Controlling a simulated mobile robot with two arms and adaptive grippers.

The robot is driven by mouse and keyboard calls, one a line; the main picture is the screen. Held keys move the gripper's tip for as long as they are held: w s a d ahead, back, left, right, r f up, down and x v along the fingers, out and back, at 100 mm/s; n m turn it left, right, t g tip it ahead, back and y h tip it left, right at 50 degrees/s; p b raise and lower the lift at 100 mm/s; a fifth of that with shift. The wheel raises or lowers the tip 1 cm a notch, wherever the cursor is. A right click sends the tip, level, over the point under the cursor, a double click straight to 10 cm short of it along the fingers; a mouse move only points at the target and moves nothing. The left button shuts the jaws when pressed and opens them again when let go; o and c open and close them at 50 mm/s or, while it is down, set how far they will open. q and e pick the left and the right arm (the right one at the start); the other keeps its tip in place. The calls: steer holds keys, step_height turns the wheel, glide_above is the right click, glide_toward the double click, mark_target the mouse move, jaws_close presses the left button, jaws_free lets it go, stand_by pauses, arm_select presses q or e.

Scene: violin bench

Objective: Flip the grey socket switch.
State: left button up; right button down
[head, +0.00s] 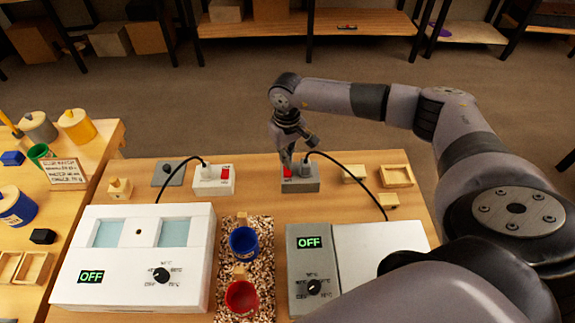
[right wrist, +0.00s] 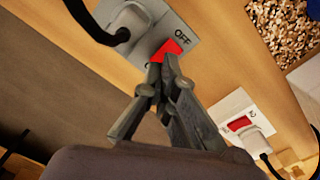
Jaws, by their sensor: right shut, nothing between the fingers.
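The grey socket (head: 304,184) stands near the back edge of the bench, with a black cable plugged into it. Its red switch (head: 287,172) is on the left part of its top. My right gripper (head: 288,160) is shut and empty, pointing down right at this switch. In the right wrist view, the shut fingertips (right wrist: 163,62) are at the red switch (right wrist: 168,50) of the grey socket (right wrist: 188,22) and cover part of it. An "OFF" label shows beside the switch; the marking at its other end is mostly hidden. I cannot tell if they touch. My left gripper is not in view.
A white socket (head: 214,186) with a red switch and a plug stands left of the grey one. Two devices with "OFF" displays, a white one (head: 130,290) and a grey-and-white one (head: 300,270), stand in front. Blue (head: 243,243) and red (head: 241,297) cups stand between them.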

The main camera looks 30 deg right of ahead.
steer(key=shift+s+f+b, duration=0.1)
steer(key=shift+f+b, duration=1.1)
steer(key=shift+f, duration=0.05)
stand_by(0.6)
steer(key=shift+r, duration=0.2)
steer(key=shift+r+p, duration=1.85)
steer(key=shift+r, duration=1.55)
steer(key=shift+f, duration=0.1)
